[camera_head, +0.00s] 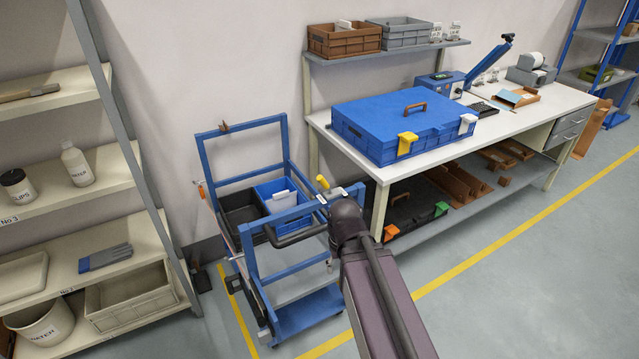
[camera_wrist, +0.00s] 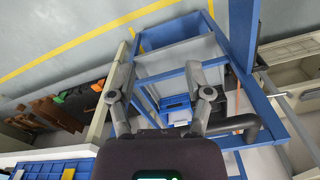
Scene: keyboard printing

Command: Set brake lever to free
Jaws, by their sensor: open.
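A blue-framed trolley (camera_head: 283,301) stands on the floor in front of the wall, left of the workbench. A small yellow-ended lever (camera_head: 322,182) shows at its upper right corner, beside small white plates on the frame; I take it to be the brake lever, but its setting is too small to read. My gripper (camera_head: 339,194) is at that corner, close to the lever; I cannot tell whether they touch. In the wrist view my gripper (camera_wrist: 160,75) has its fingers spread with nothing held between them. I cannot make out the lever there.
The trolley carries a black bin (camera_head: 240,208) and a blue bin (camera_head: 283,190), with a dark push handle (camera_head: 297,233) at its front. The workbench (camera_head: 378,178) is close on the right, with a blue case (camera_head: 400,118). A shelf rack (camera_head: 78,150) stands left. Floor is open at right.

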